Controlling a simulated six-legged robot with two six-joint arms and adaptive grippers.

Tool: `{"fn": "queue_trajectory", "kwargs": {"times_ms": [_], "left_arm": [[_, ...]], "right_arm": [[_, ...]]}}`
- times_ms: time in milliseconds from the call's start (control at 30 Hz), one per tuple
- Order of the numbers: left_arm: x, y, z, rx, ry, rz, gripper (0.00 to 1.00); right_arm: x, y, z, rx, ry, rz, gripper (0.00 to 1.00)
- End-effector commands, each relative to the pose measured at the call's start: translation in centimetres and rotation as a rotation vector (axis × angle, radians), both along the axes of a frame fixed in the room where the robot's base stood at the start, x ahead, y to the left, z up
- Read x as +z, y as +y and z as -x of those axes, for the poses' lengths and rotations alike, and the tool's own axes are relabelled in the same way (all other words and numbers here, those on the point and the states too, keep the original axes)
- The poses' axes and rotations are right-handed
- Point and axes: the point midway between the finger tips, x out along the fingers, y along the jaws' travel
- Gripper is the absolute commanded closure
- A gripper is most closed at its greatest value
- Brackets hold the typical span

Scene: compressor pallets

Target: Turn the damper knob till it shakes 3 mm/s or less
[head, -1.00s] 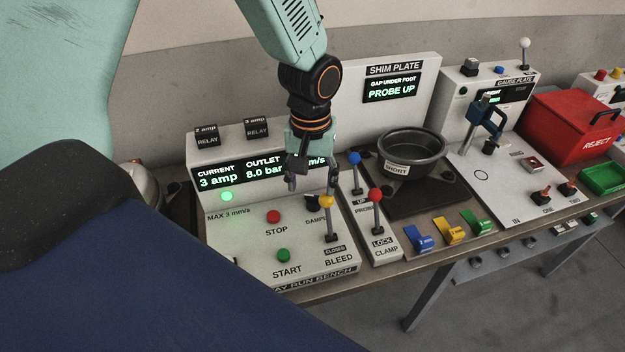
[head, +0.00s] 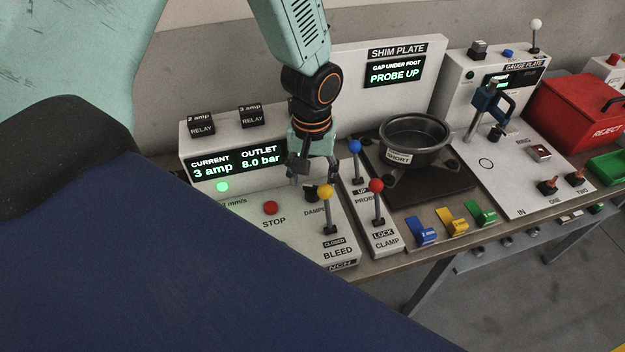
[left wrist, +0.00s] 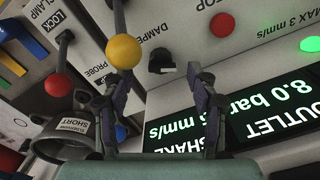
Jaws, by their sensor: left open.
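The dark damper knob (head: 311,194) sits on the white sloping panel of the run bench, beside the yellow-tipped bleed lever (head: 326,192). In the left wrist view the knob (left wrist: 161,62) shows beyond and between my fingers, with no contact visible. My left gripper (head: 313,178) is open and empty, hanging just above the knob; it also shows in the left wrist view (left wrist: 158,90). The display (head: 238,162) reads 3 amp and 8.0 bar; my gripper hides its shake figure in the head view, and I cannot read the digit surely in the wrist view. My right gripper is not in view.
The yellow lever ball (left wrist: 124,51) is close to one finger in the left wrist view. Blue (head: 355,147) and red (head: 376,185) levers stand just right. The stop button (head: 271,208) is left of the knob. A dark pot (head: 413,135) stands farther right.

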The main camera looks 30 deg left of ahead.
Motion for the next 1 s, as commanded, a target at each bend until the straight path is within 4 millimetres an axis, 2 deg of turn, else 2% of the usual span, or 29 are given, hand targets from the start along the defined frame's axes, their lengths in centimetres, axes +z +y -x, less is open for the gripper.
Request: {"fn": "queue_trajectory", "kwargs": {"times_ms": [33, 200, 533, 1000], "left_arm": [[-0.8, 0.0, 0.0, 0.0, 0.001, -0.001, 0.42], [-2.1, 0.1, -0.2, 0.001, 0.0, 0.0, 0.42], [-2.4, 0.2, -0.4, 0.001, -0.002, 0.0, 0.42], [-2.4, 0.2, -0.4, 0.001, -0.001, 0.001, 0.82]], "right_arm": [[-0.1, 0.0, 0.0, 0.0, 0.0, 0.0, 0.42], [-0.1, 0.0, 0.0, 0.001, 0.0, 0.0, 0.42], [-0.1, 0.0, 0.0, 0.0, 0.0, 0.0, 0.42], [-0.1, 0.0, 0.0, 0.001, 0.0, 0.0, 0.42]]}}
